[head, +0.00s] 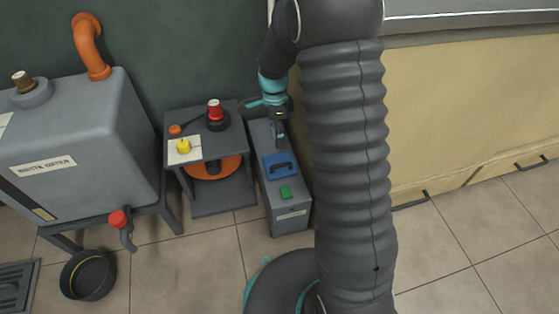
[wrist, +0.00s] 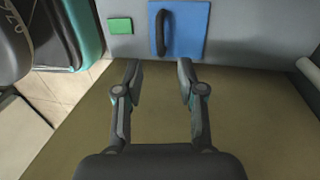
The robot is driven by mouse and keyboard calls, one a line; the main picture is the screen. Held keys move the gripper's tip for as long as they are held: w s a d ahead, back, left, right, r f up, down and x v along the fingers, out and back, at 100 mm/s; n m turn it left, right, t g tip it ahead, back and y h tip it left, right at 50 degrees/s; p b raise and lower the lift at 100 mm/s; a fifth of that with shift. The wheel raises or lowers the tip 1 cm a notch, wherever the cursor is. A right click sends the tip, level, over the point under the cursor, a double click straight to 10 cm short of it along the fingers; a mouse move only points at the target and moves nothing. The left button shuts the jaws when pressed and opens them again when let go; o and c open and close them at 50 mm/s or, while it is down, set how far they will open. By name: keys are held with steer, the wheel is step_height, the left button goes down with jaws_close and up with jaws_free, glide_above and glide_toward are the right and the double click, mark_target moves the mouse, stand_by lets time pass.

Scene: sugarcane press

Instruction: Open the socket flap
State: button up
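The blue flap (head: 272,160) with a dark curved handle lies flat on the sloping top of a narrow grey box (head: 284,221). In the wrist view the blue flap (wrist: 194,32) is at the top, with its dark handle (wrist: 161,30) along its left side. My gripper (wrist: 159,70) is open and empty there, its two fingers spread, with the handle beyond the gap between the fingertips and not between them. In the head view my gripper (head: 280,130) hangs over the far end of the grey box, and its fingers are hard to make out.
A green button (head: 286,192) sits on the box near the flap. To the left stand a small table (head: 221,145) with a red knob and a yellow knob, a large grey tank (head: 75,130) and a black bowl (head: 88,275).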

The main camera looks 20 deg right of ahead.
steer(key=b, duration=0.1)
glide_above(279, 160)
steer(key=s, duration=0.4)
steer(key=f, duration=0.6)
steer(key=a+f, duration=0.1)
steer(key=f, duration=0.2)
steer(key=shift+f, duration=0.15)
jaws_close()
